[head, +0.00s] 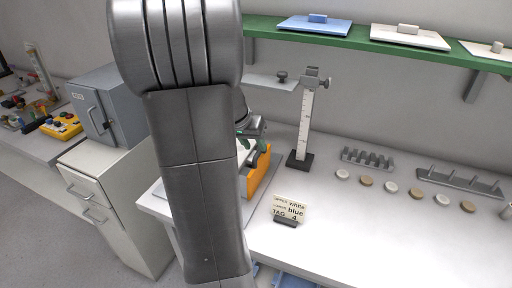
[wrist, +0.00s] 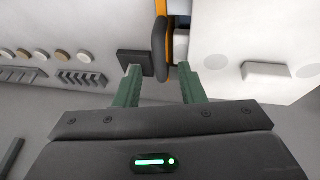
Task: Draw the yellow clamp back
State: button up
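The yellow clamp (head: 259,172) is an orange-yellow upright piece on the white bench, partly hidden behind my arm in the head view. In the wrist view a thin orange-yellow strip (wrist: 161,7) of it shows at the top, beside a dark rounded bar (wrist: 160,45). My gripper (wrist: 158,68) has two green fingers set apart. The dark bar lies between or just beyond the fingertips, and I see no finger pressing on it. In the head view my gripper (head: 252,145) is close above the clamp, mostly behind my arm.
A height gauge (head: 305,125) on a black base stands right of the clamp. A sign (head: 289,209) stands in front. A green shelf (head: 350,39) with lidded plates runs above. A white plate (wrist: 233,32) with a block handle lies right in the wrist view. Racks and discs (head: 416,193) lie right.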

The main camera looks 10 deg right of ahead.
jog(key=shift+x, duration=1.35)
jog(key=shift+c, duration=0.5)
grip_shut()
jog(key=s+d, duration=0.1)
jog(key=d, duration=0.1)
jog(key=s+d+b, duration=0.1)
jog(key=shift+s+d+r, duration=0.1)
jog(key=shift+s+d, duration=0.2)
jog(key=shift+d, duration=0.1)
jog(key=shift+c, duration=1.7)
grip_release()
jog(key=o, duration=0.4)
jog(key=shift+s+d, duration=0.1)
jog(key=shift+d, duration=0.15)
jog(key=shift+o, duration=0.2)
